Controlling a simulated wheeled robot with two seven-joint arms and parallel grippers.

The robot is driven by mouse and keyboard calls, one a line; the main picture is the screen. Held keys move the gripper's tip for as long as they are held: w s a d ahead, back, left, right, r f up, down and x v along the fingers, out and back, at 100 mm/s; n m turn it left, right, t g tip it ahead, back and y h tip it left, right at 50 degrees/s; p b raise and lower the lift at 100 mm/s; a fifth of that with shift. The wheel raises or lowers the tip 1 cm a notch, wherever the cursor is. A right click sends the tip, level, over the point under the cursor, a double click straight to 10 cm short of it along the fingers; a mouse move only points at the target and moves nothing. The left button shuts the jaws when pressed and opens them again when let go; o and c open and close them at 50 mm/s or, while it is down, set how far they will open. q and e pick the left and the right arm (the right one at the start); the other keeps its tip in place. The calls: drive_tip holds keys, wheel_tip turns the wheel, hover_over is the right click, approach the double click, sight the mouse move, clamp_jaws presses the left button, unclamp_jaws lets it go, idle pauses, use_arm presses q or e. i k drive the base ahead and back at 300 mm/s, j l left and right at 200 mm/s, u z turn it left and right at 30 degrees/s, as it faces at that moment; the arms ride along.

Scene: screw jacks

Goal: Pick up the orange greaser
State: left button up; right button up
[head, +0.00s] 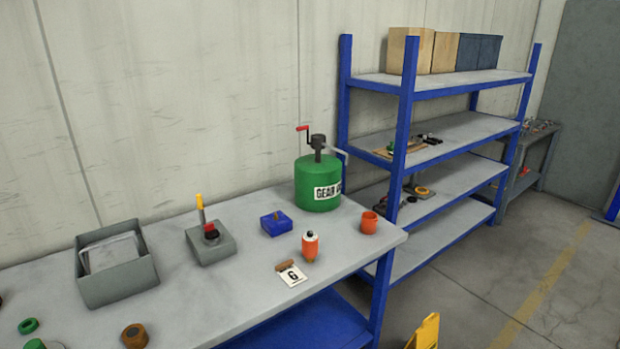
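The orange greaser (310,248) appears to be the small upright orange container with a white and black top. It stands on the grey workbench (225,304) near its front right part. A plain orange cup (369,224) stands to its right, near the bench's right end. A white card marked with a 6 or G (292,275) lies just in front and to the left of the greaser, with a small brown piece at its upper edge. Neither of my grippers shows in the head view, and nothing is touching the greaser.
A green drum with a red-handled crank (318,185) stands behind the greaser. A blue block (276,223), a grey box with a yellow lever (210,244) and an open grey bin (116,264) stand leftward. Blue shelving (446,149) rises beyond the bench's right end.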

sight(309, 245)
drive_tip(key=i+j+u, duration=0.2)
drive_tip(key=i, duration=0.5)
drive_tip(key=k+l+u, duration=0.25)
drive_tip(key=l+u, duration=0.2)
drive_tip(key=k+l+u, duration=0.25)
drive_tip(key=u, duration=0.15)
drive_tip(key=k, duration=0.1)
